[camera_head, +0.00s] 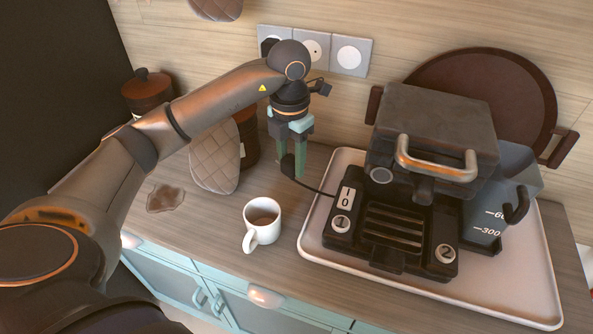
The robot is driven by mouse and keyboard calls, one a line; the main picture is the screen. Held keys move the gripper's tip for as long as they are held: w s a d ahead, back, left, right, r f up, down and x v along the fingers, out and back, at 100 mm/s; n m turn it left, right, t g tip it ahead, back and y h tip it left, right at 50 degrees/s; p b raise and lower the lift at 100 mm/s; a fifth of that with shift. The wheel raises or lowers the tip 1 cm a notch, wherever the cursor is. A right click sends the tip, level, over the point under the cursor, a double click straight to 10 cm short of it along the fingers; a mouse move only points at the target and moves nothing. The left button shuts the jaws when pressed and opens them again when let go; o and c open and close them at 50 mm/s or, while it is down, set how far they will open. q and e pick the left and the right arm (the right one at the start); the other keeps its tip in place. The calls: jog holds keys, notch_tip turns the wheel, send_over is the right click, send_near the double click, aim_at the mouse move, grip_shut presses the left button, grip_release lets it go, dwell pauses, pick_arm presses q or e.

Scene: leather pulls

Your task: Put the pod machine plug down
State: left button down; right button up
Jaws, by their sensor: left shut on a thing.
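The pod machine (430,140) is dark, with a metal handle, and stands on a pale tray (480,300) at the right. Its black cord runs left from the machine's base to the dark plug (288,166). My left gripper (291,172) is shut on the plug, with green fingers pointing down. It holds the plug in front of the wall, below the sockets (313,48) and behind the white mug. Whether the plug touches the counter is hard to tell. My right gripper is not in view.
A white mug (264,222) with a brown drink stands on the wooden counter (210,215). A brown spill (165,197) lies at the left. A round dark red tray (485,85) leans on the wall.

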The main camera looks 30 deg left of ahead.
aim_at(297, 186)
pick_arm(q)
jog(key=f, duration=0.1)
jog(key=w+f, duration=0.2)
jog(key=shift+w+a, duration=0.25)
jog(key=shift+w+f, duration=0.15)
jog(key=shift+f, duration=0.2)
notch_tip(297, 186, down, 2)
jog(key=shift+f+p, duration=0.2)
jog(key=shift+p, duration=0.2)
jog(key=shift+f, duration=0.1)
jog(key=shift+f, duration=0.1)
jog(key=shift+f+b, duration=0.4)
jog(key=shift+b, duration=0.05)
jog(key=shift+f, duration=0.1)
jog(key=shift+c, duration=2.1)
grip_release()
